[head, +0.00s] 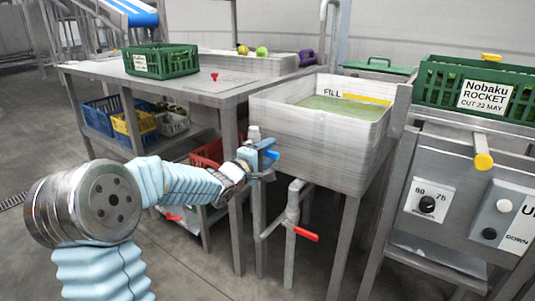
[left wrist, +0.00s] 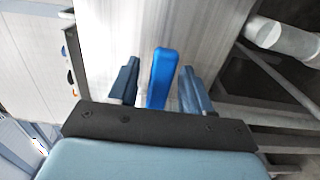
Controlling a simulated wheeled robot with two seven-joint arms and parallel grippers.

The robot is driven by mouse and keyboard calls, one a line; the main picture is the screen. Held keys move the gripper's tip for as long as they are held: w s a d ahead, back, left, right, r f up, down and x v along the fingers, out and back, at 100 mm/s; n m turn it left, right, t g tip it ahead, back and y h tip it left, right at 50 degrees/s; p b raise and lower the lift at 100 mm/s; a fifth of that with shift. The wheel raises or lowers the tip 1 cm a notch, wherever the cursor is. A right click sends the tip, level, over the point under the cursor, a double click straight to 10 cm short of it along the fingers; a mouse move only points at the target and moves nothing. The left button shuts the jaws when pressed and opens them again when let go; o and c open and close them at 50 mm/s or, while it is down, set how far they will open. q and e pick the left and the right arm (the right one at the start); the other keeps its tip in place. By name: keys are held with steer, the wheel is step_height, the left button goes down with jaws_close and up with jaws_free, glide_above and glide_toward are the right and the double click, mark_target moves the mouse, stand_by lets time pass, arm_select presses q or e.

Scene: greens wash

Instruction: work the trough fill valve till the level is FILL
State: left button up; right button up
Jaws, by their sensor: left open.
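The trough (head: 315,145) is a pale, square basin on legs, with greenish water (head: 340,109) in it. A FILL label (head: 331,93) and a yellow strip (head: 367,99) show on its inner far wall; the water surface lies close below them, but I cannot tell the exact gap. A blue valve lever (left wrist: 163,78) stands between the two fingers of my left gripper (left wrist: 160,88) in the left wrist view. The fingers are open, one on each side, with gaps showing. In the head view my left gripper (head: 262,158) is at the trough's front left corner, partly hiding the valve. My right gripper is out of view.
A pipe with a red lever (head: 305,235) hangs under the trough. A steel table (head: 200,88) with a green crate (head: 161,61) stands left. A control panel with knobs (head: 427,204) and a green ROCKET crate (head: 430,85) stand right. Floor in front is clear.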

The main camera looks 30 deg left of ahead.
arm_select(q)
jaws_close()
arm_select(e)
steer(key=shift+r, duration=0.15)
